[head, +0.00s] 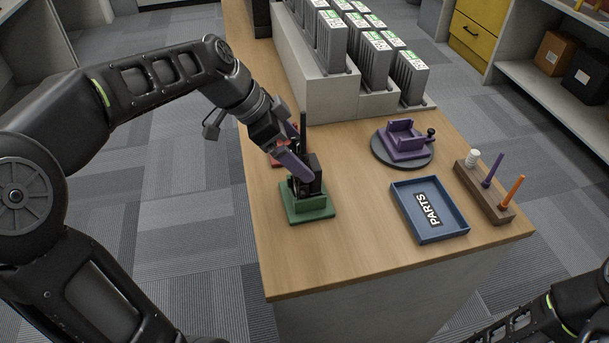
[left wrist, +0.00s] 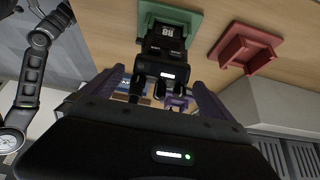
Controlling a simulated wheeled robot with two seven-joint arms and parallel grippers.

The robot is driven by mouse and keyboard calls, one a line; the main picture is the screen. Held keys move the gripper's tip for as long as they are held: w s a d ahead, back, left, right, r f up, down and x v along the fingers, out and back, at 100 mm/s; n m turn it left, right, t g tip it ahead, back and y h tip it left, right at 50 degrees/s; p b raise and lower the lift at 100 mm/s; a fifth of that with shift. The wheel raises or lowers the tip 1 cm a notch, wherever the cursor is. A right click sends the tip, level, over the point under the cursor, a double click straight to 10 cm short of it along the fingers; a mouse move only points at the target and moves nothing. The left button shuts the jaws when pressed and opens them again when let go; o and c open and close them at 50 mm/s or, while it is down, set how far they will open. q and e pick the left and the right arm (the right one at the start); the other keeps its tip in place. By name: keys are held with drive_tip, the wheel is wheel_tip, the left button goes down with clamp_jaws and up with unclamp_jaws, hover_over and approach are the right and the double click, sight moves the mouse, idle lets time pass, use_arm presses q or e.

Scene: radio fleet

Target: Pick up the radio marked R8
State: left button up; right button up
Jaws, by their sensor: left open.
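The black radio (head: 313,172) stands upright in a green cradle (head: 309,209) near the left edge of the table, its antenna pointing up. In the left wrist view the radio (left wrist: 162,68) carries a small label that appears to read R8, and the green cradle (left wrist: 194,19) is behind it. My left gripper (head: 297,170) is at the radio's upper part. In its wrist view the purple fingers (left wrist: 157,80) are apart, one on each side of the radio, with gaps visible. My right gripper is outside both views.
An empty red cradle (left wrist: 262,62) sits beside the green one. A grey rack (head: 318,88) with several upright units stands behind. A blue PARTS tray (head: 456,236), a purple fixture on a round base (head: 402,160) and a peg block (head: 468,182) stand right. The front tabletop is clear.

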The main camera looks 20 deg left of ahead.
use_arm(q)
drive_tip(key=shift+x, duration=1.55)
